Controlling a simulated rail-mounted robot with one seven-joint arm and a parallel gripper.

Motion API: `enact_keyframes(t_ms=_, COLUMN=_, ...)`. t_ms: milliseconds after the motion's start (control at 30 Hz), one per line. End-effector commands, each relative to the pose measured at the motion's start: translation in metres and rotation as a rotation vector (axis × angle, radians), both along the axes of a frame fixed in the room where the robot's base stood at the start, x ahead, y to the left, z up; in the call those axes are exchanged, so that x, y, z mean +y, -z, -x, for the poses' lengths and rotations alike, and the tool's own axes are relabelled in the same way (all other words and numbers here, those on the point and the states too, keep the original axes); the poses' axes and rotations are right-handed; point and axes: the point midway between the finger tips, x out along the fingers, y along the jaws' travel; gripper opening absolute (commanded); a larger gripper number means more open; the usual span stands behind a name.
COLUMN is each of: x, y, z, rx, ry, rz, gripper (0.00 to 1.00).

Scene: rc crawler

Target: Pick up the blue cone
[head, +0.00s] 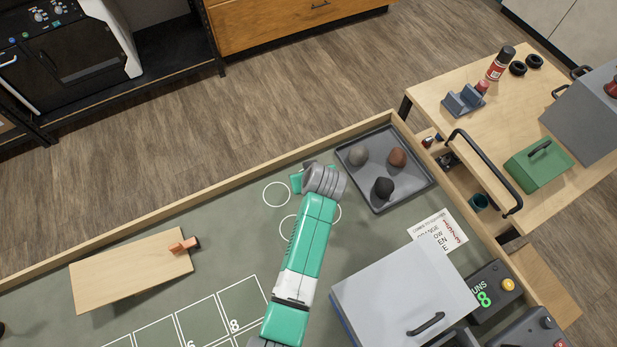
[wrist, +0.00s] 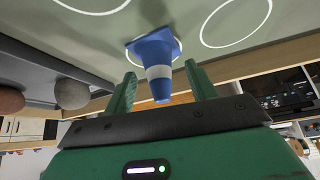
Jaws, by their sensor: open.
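The blue cone (wrist: 154,52) with a white band shows in the wrist view, its square base on a white circle marked on the green mat. The picture is upside down, so the cone's tip points down in it, toward my gripper. My gripper (wrist: 160,73) is open, with one green finger to each side of the cone's tip. I cannot tell whether either finger touches it. In the head view my gripper (head: 297,182) is mostly hidden under my wrist, and the cone is hidden there.
A grey tray (head: 408,197) with three rocks lies right of my gripper. A wooden ramp (head: 125,272) is at the left, and a grey lidded box (head: 400,290) at the lower right. A wooden rim (head: 240,187) edges the table. Another white circle (head: 277,195) is empty.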

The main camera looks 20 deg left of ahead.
Motion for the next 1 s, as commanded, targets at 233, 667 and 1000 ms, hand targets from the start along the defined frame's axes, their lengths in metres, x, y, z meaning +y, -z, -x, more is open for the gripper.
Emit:
enact_keyframes(t_ms=233, x=0.005, y=0.011, z=-0.006, rx=0.000, ry=0.001, rz=-0.001, gripper=0.56)
enact_keyframes(t_ms=667, x=0.005, y=0.011, z=-0.006, rx=-0.002, ry=0.001, rz=-0.001, gripper=0.10)
enact_keyframes(t_ms=1000, x=0.005, y=-0.006, z=-0.007, rx=-0.006, ry=0.001, rz=-0.001, gripper=0.10)
